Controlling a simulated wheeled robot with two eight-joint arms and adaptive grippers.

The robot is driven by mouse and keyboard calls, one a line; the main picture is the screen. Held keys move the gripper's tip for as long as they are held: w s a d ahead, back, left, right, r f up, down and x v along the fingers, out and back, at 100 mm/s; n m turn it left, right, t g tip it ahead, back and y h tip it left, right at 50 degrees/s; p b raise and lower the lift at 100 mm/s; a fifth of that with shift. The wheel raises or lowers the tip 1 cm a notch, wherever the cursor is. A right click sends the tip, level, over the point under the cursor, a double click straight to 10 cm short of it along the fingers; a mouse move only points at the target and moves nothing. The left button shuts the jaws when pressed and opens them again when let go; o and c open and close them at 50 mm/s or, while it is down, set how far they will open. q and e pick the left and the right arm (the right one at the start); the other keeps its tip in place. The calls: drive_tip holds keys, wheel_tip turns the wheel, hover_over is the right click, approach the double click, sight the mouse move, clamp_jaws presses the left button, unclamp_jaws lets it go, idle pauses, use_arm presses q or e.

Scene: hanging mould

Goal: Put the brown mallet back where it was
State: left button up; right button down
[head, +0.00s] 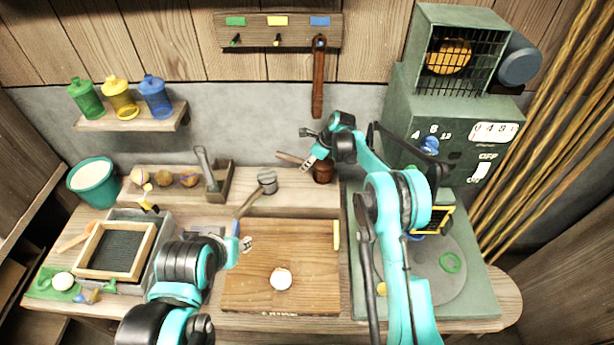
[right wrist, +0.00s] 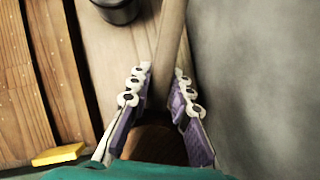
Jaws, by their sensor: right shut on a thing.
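The brown mallet shows in the head view with its dark brown head (head: 323,173) over the back ledge and its pale handle (head: 289,159) pointing left. My right gripper (head: 309,164) is shut on the handle, close to the head. In the right wrist view the handle (right wrist: 169,45) runs up between the purple-padded fingers (right wrist: 161,110), and the brown head (right wrist: 155,142) is partly hidden below them. I cannot tell whether the mallet touches the ledge. My left gripper (head: 244,245) is over the board's left edge; its jaw state is unclear.
A grey-headed mallet (head: 267,181) lies left of the brown one. A wooden holder (head: 222,188) stands on the ledge (head: 300,190). A green machine (head: 425,120) stands at right; a strap (head: 318,85) hangs from the wall rack (head: 280,40).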

wheel_tip(320, 180, down, 2)
drive_tip(key=shift+s, duration=0.15)
drive_tip(key=f, duration=0.1)
drive_tip(key=f+b, duration=0.2)
drive_tip(key=f, duration=0.1)
drive_tip(key=shift+w+f, duration=0.1)
drive_tip(key=shift+w, duration=0.15)
drive_tip(key=c, duration=1.4)
unclamp_jaws()
